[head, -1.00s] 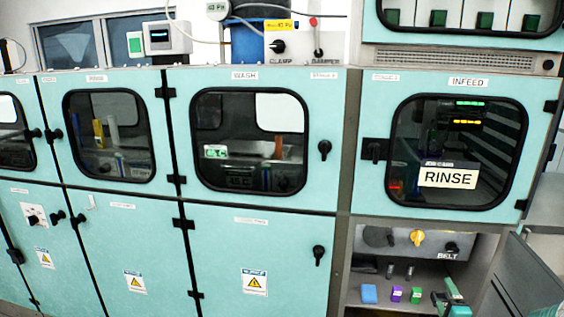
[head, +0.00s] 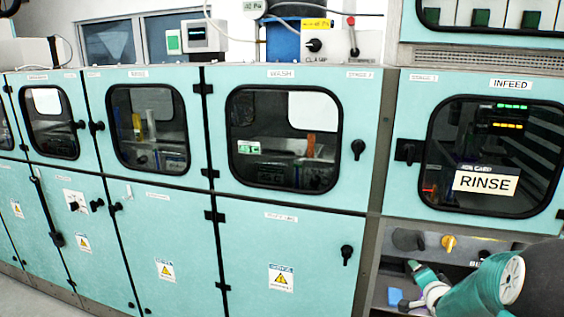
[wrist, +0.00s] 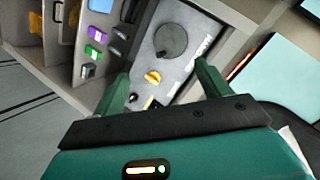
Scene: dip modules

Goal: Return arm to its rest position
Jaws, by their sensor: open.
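My gripper (wrist: 160,88) is open in the wrist view, with its two green fingers apart and nothing between them. Beyond the fingers is a grey control panel with a round dark knob (wrist: 171,40) and a yellow knob (wrist: 153,77). In the head view my green and white arm shows at the lower right, in front of the open bay under the INFEED door. The gripper's fingertips cannot be made out clearly there.
The RINSE card (head: 486,182) is on the INFEED window. Teal cabinets with black handles (head: 358,149) line the wall. Grey floor shows at the lower left.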

